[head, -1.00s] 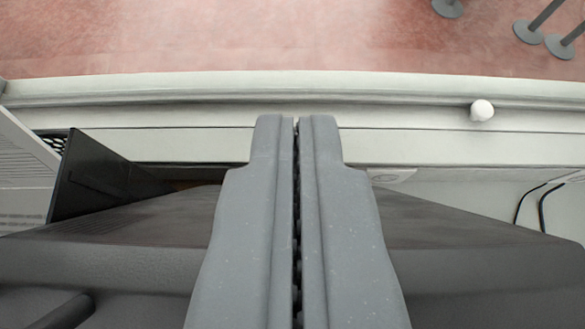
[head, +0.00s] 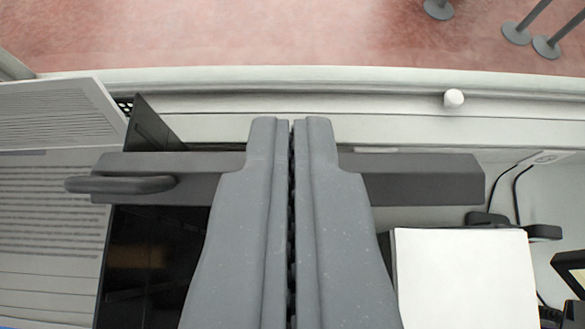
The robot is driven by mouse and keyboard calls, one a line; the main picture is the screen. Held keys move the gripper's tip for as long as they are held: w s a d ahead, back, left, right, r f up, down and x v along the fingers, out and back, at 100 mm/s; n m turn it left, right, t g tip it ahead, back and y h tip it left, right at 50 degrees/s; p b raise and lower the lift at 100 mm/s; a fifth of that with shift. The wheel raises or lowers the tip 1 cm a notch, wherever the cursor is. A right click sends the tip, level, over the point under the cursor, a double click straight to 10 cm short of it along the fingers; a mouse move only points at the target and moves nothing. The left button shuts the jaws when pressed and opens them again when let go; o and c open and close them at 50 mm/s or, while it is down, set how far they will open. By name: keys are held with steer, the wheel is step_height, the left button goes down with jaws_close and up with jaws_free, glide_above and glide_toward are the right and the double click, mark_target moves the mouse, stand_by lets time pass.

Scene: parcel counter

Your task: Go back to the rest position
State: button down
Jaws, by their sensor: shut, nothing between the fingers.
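My gripper (head: 291,125) is in the middle of the head view, its two grey fingers pointing away from the camera. The fingers lie side by side with only a thin dark seam between them, shut and empty. A dark grey bar (head: 425,180) runs crosswise beneath the fingers, which hide its middle. A rounded handle (head: 120,184) is at the bar's left end. I cannot tell whether the fingers touch the bar; they look above it.
A white block or paper stack (head: 465,280) is at right, near black cables (head: 516,195). A pale ledge (head: 220,103) with a white knob (head: 454,98) crosses behind. Posts (head: 516,33) stand on the reddish floor.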

steer(key=s+a+r+t+b, duration=0.1)
steer(key=s+r+t+b, duration=0.1)
steer(key=s+r, duration=1.1)
steer(key=s+r+t+b, duration=0.1)
steer(key=s+r+b, duration=0.1)
steer(key=s+r, duration=1.2)
steer(key=s, duration=0.7)
steer(key=shift+s+a+r+t, duration=0.15)
steer(key=shift+a+r+t, duration=0.15)
steer(key=shift+a+t, duration=0.1)
